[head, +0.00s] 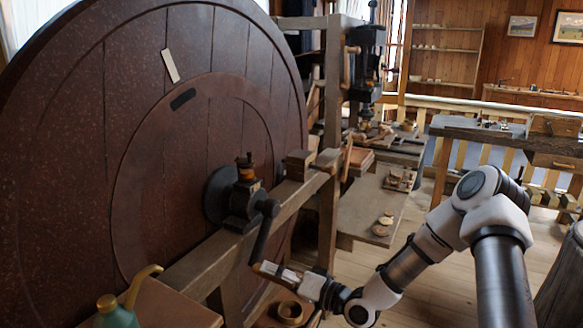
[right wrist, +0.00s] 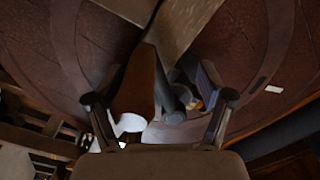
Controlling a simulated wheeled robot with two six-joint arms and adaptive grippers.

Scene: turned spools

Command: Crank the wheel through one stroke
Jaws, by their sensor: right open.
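The great dark red-brown wheel (head: 140,140) fills the left of the head view; its face also shows in the right wrist view (right wrist: 245,55). A dark crank arm (head: 262,235) hangs down from the hub assembly (head: 238,195) in front of it. My right gripper (head: 275,270) is at the crank's lower end. In the right wrist view its two fingers stand apart, open, with the brown wooden crank handle (right wrist: 137,85) between them, nearer the left finger. I cannot tell whether a finger touches it. My left gripper is not in view.
A wooden beam (head: 290,200) runs in front of the wheel on posts. A green bottle with a brass spout (head: 118,317) stands at the lower left. A low bench (head: 365,210) with small turned pieces lies beyond my right arm. Bare floor shows below it.

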